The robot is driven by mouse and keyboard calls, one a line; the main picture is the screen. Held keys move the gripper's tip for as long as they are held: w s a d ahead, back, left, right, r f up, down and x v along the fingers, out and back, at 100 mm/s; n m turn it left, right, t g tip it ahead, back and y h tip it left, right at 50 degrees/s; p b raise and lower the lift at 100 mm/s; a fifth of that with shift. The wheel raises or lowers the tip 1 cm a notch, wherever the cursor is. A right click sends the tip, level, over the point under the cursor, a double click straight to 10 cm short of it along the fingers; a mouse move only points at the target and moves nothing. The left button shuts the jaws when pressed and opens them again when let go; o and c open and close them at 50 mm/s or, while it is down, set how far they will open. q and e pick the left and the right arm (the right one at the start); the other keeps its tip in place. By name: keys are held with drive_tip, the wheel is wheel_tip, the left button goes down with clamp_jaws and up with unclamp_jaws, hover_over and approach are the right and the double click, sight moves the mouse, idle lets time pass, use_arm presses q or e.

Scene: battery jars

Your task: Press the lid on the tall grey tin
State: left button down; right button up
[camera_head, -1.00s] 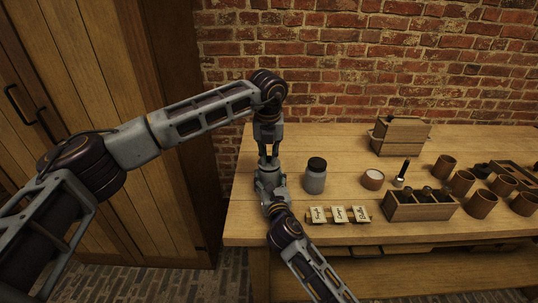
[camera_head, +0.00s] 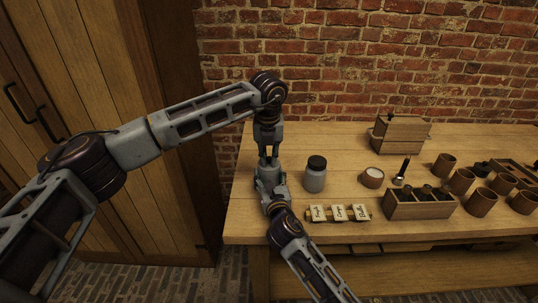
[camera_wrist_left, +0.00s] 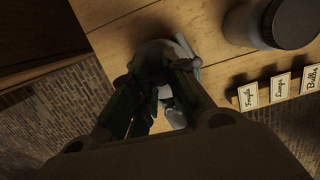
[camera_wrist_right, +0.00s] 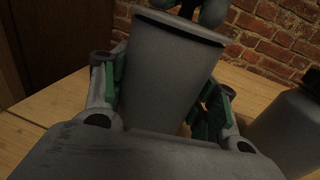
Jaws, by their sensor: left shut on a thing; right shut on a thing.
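The tall grey tin (camera_wrist_right: 160,75) stands roughly upright between the fingers of my right gripper (camera_head: 270,187), which is shut on it. A thin dark band, seemingly the lid (camera_wrist_right: 178,24), runs around its top. My left gripper (camera_head: 268,158) is directly above the tin, pointing down, shut on what seems to be the lid. Its fingers (camera_wrist_left: 165,85) show dark in the left wrist view and hide most of what they hold. I cannot tell whether the lid is fully seated.
A grey jar with a black lid (camera_head: 315,178) stands close to the right of the tin. A card holder (camera_head: 339,214) lies in front. A small round pot (camera_head: 372,178), a wooden box (camera_head: 420,206) and several brown cups (camera_head: 462,182) stand further right.

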use_arm(q)
drive_tip(key=shift+f, duration=0.2)
drive_tip(key=c, duration=1.3)
unclamp_jaws()
drive_tip(key=shift+c, duration=0.2)
drive_tip(key=shift+r, duration=0.15)
wheel_tip(320, 180, up, 12)
drive_tip(key=s, duration=0.2)
drive_tip(key=shift+f, duration=0.2)
use_arm(e)
drive_tip(key=o, duration=1.5)
use_arm(q)
drive_tip(key=shift+a, duration=0.1)
use_arm(e)
drive_tip(key=shift+s, duration=0.15)
drive_tip(key=shift+s+d, duration=0.25)
drive_tip(key=shift+s, duration=0.95)
drive_tip(key=shift+s+d, duration=0.2)
drive_tip(key=shift+s, duration=0.95)
drive_tip(key=shift+s+d, duration=0.25)
drive_tip(key=shift+s, duration=0.95)
